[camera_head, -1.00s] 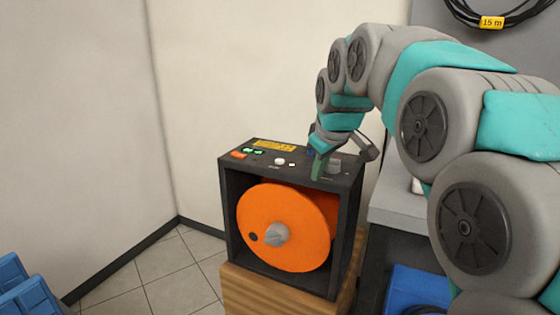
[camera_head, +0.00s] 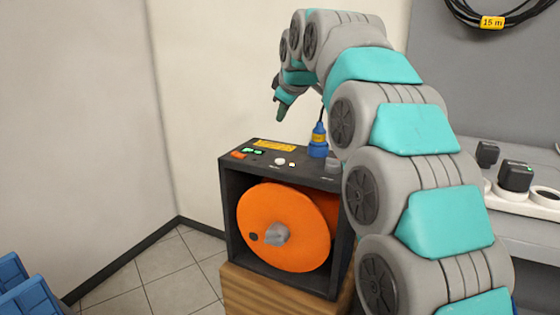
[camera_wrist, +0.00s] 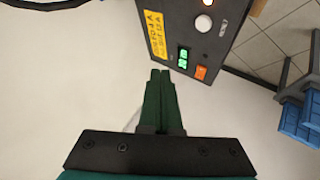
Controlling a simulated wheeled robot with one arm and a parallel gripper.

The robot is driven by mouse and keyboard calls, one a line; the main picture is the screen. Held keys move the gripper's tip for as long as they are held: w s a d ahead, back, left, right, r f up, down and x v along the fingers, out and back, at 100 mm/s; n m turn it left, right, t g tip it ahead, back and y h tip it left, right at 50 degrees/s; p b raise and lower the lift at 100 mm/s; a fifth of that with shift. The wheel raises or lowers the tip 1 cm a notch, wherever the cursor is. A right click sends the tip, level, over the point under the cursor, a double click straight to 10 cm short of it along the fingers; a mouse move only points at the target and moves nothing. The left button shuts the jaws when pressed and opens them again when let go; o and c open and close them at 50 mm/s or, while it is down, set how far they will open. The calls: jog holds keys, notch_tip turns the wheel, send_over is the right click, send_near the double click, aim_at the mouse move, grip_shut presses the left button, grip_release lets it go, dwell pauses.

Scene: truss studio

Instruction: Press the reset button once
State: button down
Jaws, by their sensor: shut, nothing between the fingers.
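The reset button seems to be the round white button (camera_head: 280,161) on the top panel of the black reel box (camera_head: 229,200). In the wrist view the white button (camera_wrist: 203,24) has small lettering beside it that looks like RESET. My gripper (camera_head: 280,117) is shut and empty, in the air above the back of the panel, apart from the button. In the wrist view the closed dark green fingertips (camera_wrist: 160,73) point toward the panel edge, with the button up and to the right of them.
An orange reel (camera_head: 285,215) fills the box. A shelf with chargers (camera_head: 515,177) stands right; blue bins (camera_head: 25,290) lie left.

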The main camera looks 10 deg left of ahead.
aim_at(282, 162)
jog(key=shift+f, duration=0.1)
jog(key=shift+f+b, duration=2.65)
jog(key=shift+f, duration=1.65)
jog(key=shift+f, duration=0.4)
jog(key=shift+f+b, duration=0.35)
jog(key=shift+f, duration=0.1)
jog(key=shift+r+p, duration=0.55)
jog(key=shift+r, duration=0.35)
jog(key=shift+r+p, duration=1.5)
jog(key=shift+r, duration=1)
